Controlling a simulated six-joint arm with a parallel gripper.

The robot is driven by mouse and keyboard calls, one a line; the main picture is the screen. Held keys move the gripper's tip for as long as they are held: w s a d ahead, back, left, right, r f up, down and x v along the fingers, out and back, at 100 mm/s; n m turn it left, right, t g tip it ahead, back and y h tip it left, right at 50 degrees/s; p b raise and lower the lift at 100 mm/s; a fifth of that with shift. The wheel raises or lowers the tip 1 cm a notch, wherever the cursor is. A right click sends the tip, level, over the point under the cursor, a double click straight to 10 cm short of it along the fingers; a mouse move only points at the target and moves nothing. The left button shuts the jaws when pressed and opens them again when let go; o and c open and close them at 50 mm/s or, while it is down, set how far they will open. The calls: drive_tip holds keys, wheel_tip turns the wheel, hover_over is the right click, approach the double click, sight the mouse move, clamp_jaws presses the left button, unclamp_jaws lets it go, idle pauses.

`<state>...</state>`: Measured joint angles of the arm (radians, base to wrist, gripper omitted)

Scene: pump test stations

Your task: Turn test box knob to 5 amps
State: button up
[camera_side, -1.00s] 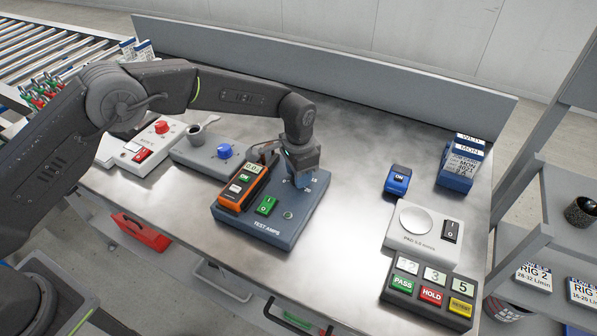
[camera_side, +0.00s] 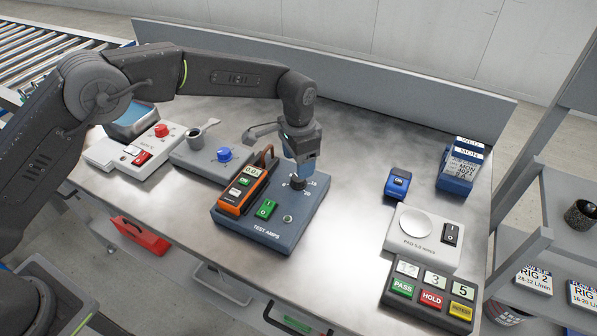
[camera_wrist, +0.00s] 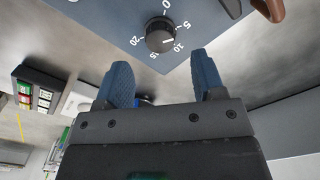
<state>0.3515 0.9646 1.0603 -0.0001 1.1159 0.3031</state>
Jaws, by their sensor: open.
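The test box (camera_side: 245,232), marked TEST AMPS, is a dark blue-grey box in the middle of the bench. Its round black knob (camera_side: 297,183) sits near the back right corner of its top. The wrist view shows the knob (camera_wrist: 160,35) with a scale from 0 to 20. Its pale pointer mark faces right, close to the 10 mark. My gripper (camera_side: 301,168) is just above the knob in the side view. In the wrist view its two blue fingers (camera_wrist: 165,65) are spread apart and empty, with the knob beyond their tips.
A grey box with a blue knob (camera_side: 224,154) stands further left. A white pad (camera_side: 418,222) and PASS/HOLD button panel (camera_side: 403,289) stand right.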

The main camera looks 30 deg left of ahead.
wheel_tip(320, 180, up, 8)
drive_tip(key=shift+r, duration=0.2)
idle(0.4)
drive_tip(key=s+a+r+n+t, duration=0.3)
drive_tip(key=s+a+r+n, duration=0.1)
drive_tip(key=s+a+r, duration=1.05)
drive_tip(key=s+a+f+n+t, duration=0.1)
drive_tip(key=s+a, duration=0.1)
drive_tip(key=s, duration=0.7)
drive_tip(key=s+a+f+n+t, duration=0.1)
drive_tip(key=s+a+f+n, duration=0.1)
drive_tip(key=s, duration=0.7)
drive_tip(key=shift+a+t, duration=0.3)
drive_tip(key=shift+a, duration=0.3)
